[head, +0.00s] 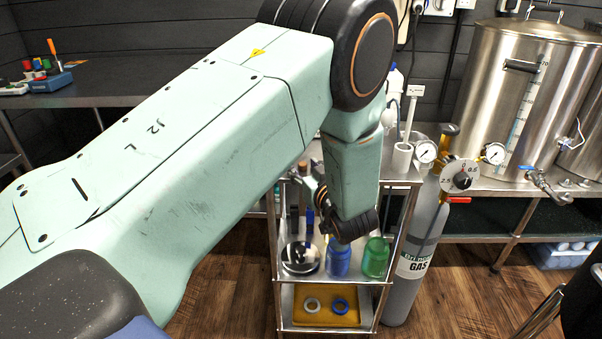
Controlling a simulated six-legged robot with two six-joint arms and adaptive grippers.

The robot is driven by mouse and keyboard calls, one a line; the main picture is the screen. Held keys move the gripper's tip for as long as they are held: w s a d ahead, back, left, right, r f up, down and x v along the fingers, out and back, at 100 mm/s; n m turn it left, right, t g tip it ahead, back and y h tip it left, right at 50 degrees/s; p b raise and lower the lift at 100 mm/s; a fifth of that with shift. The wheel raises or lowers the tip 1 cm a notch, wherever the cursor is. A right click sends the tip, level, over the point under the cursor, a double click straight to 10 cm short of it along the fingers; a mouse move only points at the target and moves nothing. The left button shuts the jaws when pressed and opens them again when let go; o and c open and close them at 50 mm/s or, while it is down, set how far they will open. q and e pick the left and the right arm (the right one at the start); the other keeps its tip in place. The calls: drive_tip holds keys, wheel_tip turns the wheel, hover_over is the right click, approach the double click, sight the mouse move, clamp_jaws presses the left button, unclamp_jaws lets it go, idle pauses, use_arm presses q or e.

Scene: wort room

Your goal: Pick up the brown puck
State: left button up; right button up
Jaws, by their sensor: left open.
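I cannot make out a brown puck in the head view; the top of the shelf cart is largely covered by my left arm. My left gripper (318,192) is over the left part of the cart (398,172), partly hidden behind the arm's wrist links. Its dark fingers are apart, and I see nothing held between them. My right gripper is not in view.
A gas cylinder (408,270) stands close right.

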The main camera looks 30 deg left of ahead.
use_arm(q)
drive_tip(key=shift+w+d+r, duration=0.1)
drive_tip(key=shift+d+r, duration=0.1)
drive_tip(key=shift+d, duration=0.1)
drive_tip(key=shift+c, duration=0.2)
drive_tip(key=shift+a+f, duration=0.1)
drive_tip(key=shift+a, duration=0.15)
drive_tip(key=c, duration=0.3)
drive_tip(key=shift+d, duration=0.15)
drive_tip(key=c, duration=0.4)
